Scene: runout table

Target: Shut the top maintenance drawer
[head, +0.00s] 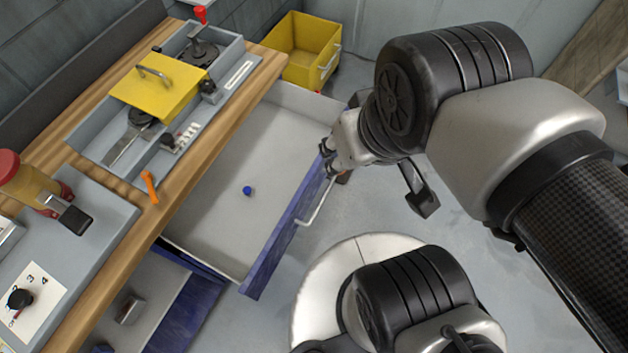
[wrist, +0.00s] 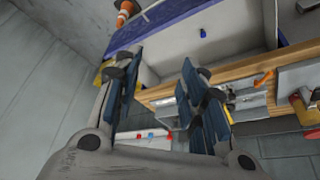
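The top maintenance drawer (head: 232,215) stands pulled out from under the wooden worktop in the head view. It has a pale grey inside and a blue front (head: 277,238) with a pale bar handle (head: 318,205). A small blue object (head: 248,190) lies in it. My gripper (head: 328,161) is at the far end of the blue front, near the handle; I cannot tell whether it touches. In the wrist view the fingers of my gripper (wrist: 158,75) are spread apart with nothing between them, and the drawer (wrist: 225,45) shows beyond them.
A second blue-fronted compartment (head: 192,312) is open below at the near left. A yellow bin (head: 300,50) stands past the far end of the worktop (head: 215,128). The worktop holds a yellow-lidded tray (head: 157,92) and an orange item (head: 150,186).

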